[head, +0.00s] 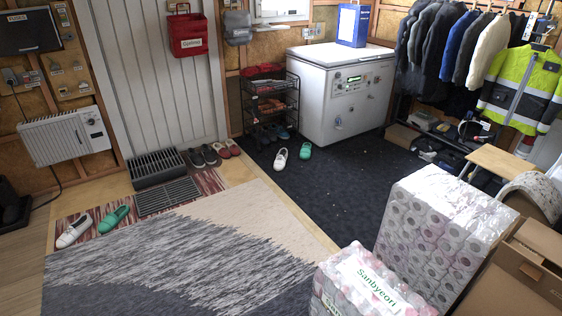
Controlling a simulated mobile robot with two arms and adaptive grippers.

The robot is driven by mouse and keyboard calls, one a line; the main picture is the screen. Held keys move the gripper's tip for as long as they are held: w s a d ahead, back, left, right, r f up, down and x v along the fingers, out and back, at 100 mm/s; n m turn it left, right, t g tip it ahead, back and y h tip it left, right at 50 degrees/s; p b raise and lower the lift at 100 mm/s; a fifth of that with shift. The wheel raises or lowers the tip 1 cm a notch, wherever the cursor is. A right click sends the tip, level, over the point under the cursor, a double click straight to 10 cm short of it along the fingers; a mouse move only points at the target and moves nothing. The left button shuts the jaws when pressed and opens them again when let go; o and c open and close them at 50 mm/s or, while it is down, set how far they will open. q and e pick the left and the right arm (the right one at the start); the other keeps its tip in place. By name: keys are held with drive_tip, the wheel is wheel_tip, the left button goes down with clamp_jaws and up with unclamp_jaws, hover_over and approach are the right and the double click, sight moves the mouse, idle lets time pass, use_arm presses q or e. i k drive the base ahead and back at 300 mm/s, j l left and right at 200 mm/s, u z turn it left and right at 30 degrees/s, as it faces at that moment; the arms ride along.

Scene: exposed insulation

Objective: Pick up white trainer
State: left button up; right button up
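Two white shoes show in the head view. One white shoe (75,231) lies on the striped red mat at the left, beside a green shoe (113,219). The other white shoe (280,158) lies on the dark carpet in front of the white chest, beside a second green shoe (305,150). Both are small here, and I cannot tell which one is the trainer. Neither of my grippers is in view.
A grey patterned rug (180,240) covers the floor ahead. Wrapped toilet rolls (440,225), a bottle pack (365,285) and cardboard boxes (520,265) fill the right. The dark carpet (335,190) is mostly clear.

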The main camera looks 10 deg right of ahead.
sight(279, 163)
drive_tip(key=i+j+u, duration=0.35)
drive_tip(key=i+j, duration=1.15)
drive_tip(key=j, duration=0.15)
drive_tip(key=i+z, duration=0.4)
drive_tip(key=i, duration=0.15)
drive_tip(key=i+j+z, duration=0.1)
drive_tip(key=i+z, duration=0.35)
drive_tip(key=i, duration=0.15)
drive_tip(key=i+j+z, duration=0.4)
drive_tip(key=i+l+z, duration=0.25)
drive_tip(key=i+z, duration=0.15)
drive_tip(key=i, duration=0.45)
drive_tip(key=i+z, duration=0.4)
drive_tip(key=i, duration=0.4)
